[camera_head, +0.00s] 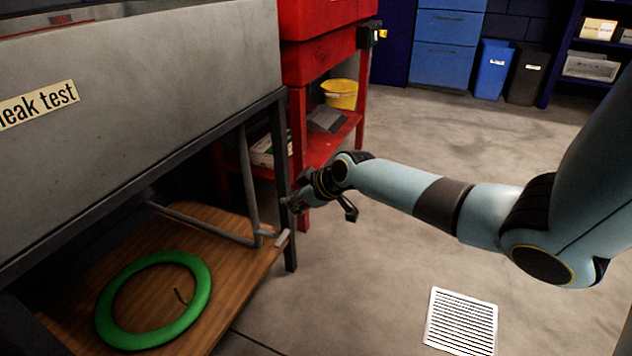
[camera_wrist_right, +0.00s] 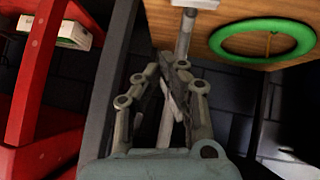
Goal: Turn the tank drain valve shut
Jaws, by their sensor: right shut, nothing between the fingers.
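The tank (camera_head: 150,90) is a grey metal box labelled "leak test" on a dark frame at the left. A grey drain pipe (camera_head: 205,224) runs beneath it to a small pale valve lever (camera_head: 282,239) near the frame's leg. In the right wrist view the lever (camera_wrist_right: 200,4) shows at the top edge, above the fingertips. My right gripper (camera_head: 290,204) is shut and empty, just above the lever in the head view and beside the leg. I cannot tell whether it touches the pipe or valve. My left gripper is out of view.
A green ring (camera_head: 200,300) lies on the wooden shelf (camera_head: 240,282) under the tank. A red cart (camera_head: 358,135) with a yellow bucket (camera_head: 341,92) stands behind. A floor grate (camera_head: 462,322) lies at the front right. Open floor surrounds it.

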